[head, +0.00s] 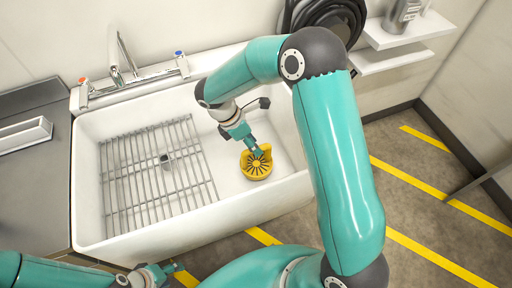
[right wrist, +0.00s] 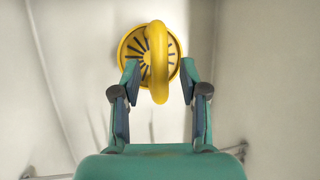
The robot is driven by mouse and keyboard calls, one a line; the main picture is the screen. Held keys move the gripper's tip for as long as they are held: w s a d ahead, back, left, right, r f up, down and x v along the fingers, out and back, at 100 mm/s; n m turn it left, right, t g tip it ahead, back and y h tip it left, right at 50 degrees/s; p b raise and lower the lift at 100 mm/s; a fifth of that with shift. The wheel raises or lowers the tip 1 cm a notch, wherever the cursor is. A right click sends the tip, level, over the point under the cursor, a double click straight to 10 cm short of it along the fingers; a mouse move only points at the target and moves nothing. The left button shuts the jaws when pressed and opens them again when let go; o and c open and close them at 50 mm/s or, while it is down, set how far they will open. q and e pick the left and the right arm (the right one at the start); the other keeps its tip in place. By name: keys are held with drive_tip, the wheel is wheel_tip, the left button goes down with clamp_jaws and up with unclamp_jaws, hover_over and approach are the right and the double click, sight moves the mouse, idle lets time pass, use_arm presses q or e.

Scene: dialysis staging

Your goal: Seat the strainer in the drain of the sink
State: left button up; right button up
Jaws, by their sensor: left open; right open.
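The yellow slotted strainer (head: 257,169) with its arched handle lies on the right part of the sink floor. The white sink (head: 235,187) has a small dark spot (head: 166,159) showing through the wire rack; it may be the drain, but I cannot tell. My right gripper (head: 255,152) is at the strainer, pointing down. In the right wrist view, its open fingers stand on either side of the handle (right wrist: 157,60), with gaps on both sides. My left gripper (head: 163,274) is open and empty in front of the sink, low in the head view.
A wire rack (head: 125,180) covers the left part of the sink. A faucet (head: 122,58) with two handles stands at the back edge. A grey counter (head: 40,190) with a white tray (head: 25,135) is at the left. A black coiled hose (head: 335,15) hangs on the wall.

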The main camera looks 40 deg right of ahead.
drive_tip(key=v, duration=0.9)
drive_tip(key=shift+p, duration=0.3)
